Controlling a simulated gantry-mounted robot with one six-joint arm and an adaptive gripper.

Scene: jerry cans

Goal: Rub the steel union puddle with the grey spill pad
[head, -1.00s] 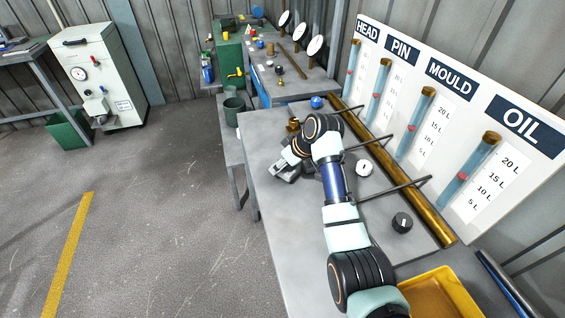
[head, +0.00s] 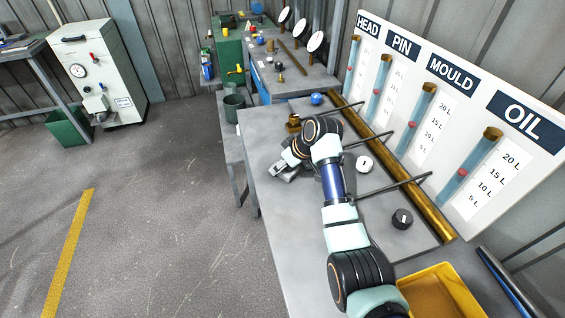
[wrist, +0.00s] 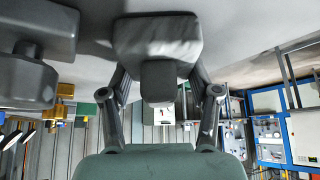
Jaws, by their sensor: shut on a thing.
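My gripper (head: 286,170) is low over the grey bench (head: 268,215), partly hidden by my own wrist in the head view. In the wrist view my gripper (wrist: 160,88) has its two fingers on either side of a grey block with a darker stub, which I take to be the grey spill pad (wrist: 157,40). The block appears at or close to the bench top; contact is unclear. A dark patch on the bench shows beside it, and I cannot tell whether it is the puddle or shadow. The steel union cannot be made out with certainty.
A second grey block (wrist: 28,80) is close beside the held one. A yellow tray (head: 404,285) is at the near end.

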